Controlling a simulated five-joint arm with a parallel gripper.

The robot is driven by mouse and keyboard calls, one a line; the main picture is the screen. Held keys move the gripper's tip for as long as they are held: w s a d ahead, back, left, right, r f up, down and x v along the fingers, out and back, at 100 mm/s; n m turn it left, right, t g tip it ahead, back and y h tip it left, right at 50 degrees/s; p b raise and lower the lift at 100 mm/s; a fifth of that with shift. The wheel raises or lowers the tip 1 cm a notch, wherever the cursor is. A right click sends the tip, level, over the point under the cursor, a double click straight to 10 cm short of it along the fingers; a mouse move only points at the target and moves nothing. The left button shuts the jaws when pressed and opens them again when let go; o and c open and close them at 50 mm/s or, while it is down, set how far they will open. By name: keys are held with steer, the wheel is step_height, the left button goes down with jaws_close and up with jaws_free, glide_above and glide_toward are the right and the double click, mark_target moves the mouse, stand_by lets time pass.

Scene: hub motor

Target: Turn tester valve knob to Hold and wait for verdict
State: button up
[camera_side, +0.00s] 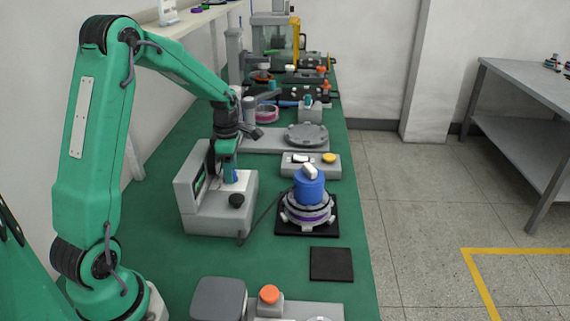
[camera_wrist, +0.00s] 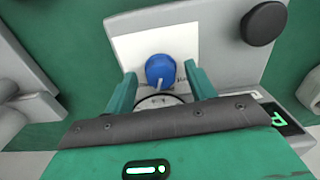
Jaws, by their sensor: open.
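The grey tester (camera_side: 200,212) stands on the green bench below my gripper (camera_side: 226,163). In the wrist view, its blue valve knob (camera_wrist: 159,68) sits on a white label plate (camera_wrist: 130,58), with a pale pointer line toward the gripper. My green fingers (camera_wrist: 160,84) are open, one on each side of the knob, with gaps visible. The label print beside the knob is partly hidden and unreadable. A round black knob (camera_side: 237,200) is on the tester's front part, also in the wrist view (camera_wrist: 263,23). Part of a green-lit display (camera_wrist: 284,118) shows at right; its verdict is unreadable.
A hub motor (camera_side: 307,215) under a blue cap (camera_side: 309,188) stands right of the tester, with a dark hose running between them. A switch box (camera_side: 318,169) is behind it. An empty black pad (camera_side: 331,264) lies in front. Other fixtures crowd the bench's far end.

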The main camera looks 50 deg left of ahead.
steer(key=shift+f, duration=0.2)
steer(key=c, duration=1)
steer(key=shift+o, duration=0.2)
steer(key=shift+m, duration=0.4)
steer(key=shift+s+m, duration=0.1)
steer(key=shift+m, duration=2.3)
steer(key=o, duration=1)
steer(key=shift+c, duration=0.2)
